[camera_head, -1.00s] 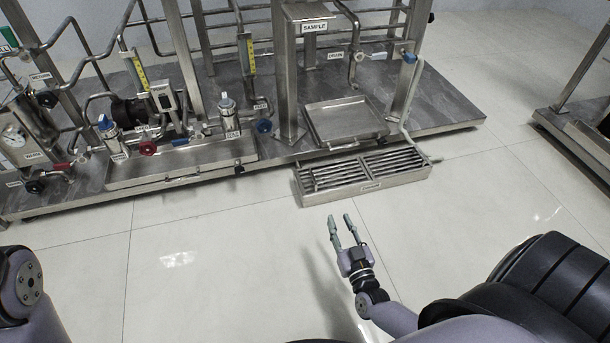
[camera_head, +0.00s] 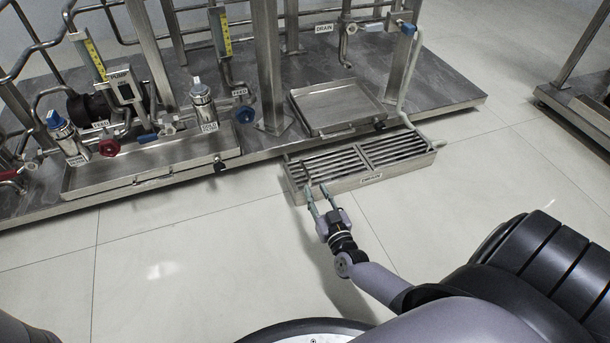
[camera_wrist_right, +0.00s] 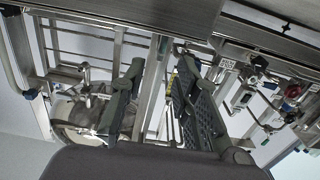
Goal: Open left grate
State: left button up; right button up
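The left grate (camera_head: 332,164) is a panel of metal bars lying flat in the left half of a low metal drain box (camera_head: 372,180) on the floor. It looks closed. My right gripper (camera_head: 318,189) is open and empty, its two fingers pointing at the box's front side near the left grate. The fingertips overlap the front rim in the head view; I cannot tell whether they touch it. The fingers of my right gripper (camera_wrist_right: 160,68) also show spread apart in the right wrist view, where I cannot make out the grate. My left gripper is not in view.
The right grate (camera_head: 396,147) lies flat beside the left one. A metal skid with pipes, valves and a tray (camera_head: 338,107) stands just behind the box. Another skid (camera_head: 578,105) is at the far right. The tiled floor (camera_head: 200,260) in front is clear.

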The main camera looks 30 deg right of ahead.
aim_at(305, 169)
jog(key=b+x, duration=0.4)
jog(key=x, duration=0.5)
jog(key=shift+w+d+f, duration=0.1)
jog(key=shift+f, duration=0.05)
jog(key=shift+w+d+b, duration=0.1)
jog(key=shift+w+b, duration=0.25)
grip_shut()
